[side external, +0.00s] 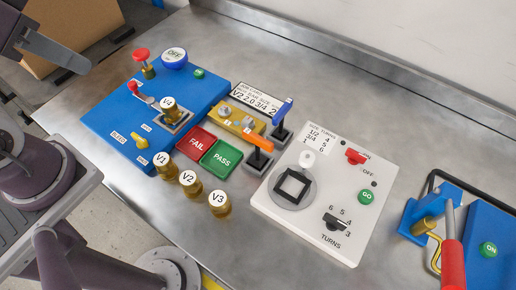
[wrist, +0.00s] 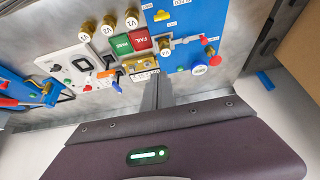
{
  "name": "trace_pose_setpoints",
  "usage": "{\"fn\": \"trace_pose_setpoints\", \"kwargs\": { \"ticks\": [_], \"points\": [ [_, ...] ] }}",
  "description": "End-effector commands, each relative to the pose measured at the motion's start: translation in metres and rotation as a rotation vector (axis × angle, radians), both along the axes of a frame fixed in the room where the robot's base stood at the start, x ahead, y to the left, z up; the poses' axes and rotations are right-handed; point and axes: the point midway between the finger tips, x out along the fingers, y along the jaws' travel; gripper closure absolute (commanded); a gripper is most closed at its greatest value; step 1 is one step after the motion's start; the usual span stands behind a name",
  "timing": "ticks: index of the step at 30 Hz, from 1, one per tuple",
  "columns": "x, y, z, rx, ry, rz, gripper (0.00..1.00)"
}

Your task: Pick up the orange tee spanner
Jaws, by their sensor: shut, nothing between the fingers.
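The orange tee spanner (side external: 259,144) stands upright in a dark holder on the metal bench, between the PASS tile and the white panel. In the wrist view its orange bar (wrist: 106,74) shows small, left of the fingers. A blue tee spanner (side external: 284,110) stands in a similar holder just behind it. My gripper (wrist: 158,82) is shut and empty, its two grey fingers side by side. It is well apart from the orange spanner.
A white TURNS panel (side external: 341,240) with knob and switches lies right of the spanner. Red FAIL (side external: 196,143) and green PASS (side external: 221,157) tiles, brass parts V1, V2, V3 (side external: 219,204) and a blue valve board (side external: 97,118) lie left. The bench behind is clear.

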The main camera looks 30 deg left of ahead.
Motion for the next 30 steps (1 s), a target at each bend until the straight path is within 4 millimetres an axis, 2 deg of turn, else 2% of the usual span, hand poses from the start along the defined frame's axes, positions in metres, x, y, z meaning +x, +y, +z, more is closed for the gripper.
{"fn": "trace_pose_setpoints", "kwargs": {
  "ticks": [3, 4, 9, 19, 22, 25, 28, 30],
  "points": [
    [0.0, 0.0, 0.0, 0.0, 0.0, 0.0, 1.0],
    [0.0, 0.0, 0.0, 0.0, 0.0, 0.0, 0.96],
    [0.0, 0.0, 0.0, 0.0, 0.0, 0.0, 0.63],
    [0.005, -0.002, 0.001, -0.023, 0.012, 0.023, 0.63],
    [0.03, -0.017, 0.004, -0.134, 0.084, 0.164, 0.63],
    [0.075, -0.049, -0.005, -0.279, 0.208, 0.435, 0.63],
    [0.115, -0.093, -0.034, -0.366, 0.321, 0.751, 0.63],
    [0.135, -0.127, -0.064, -0.39, 0.375, 0.973, 0.63]
  ]
}}
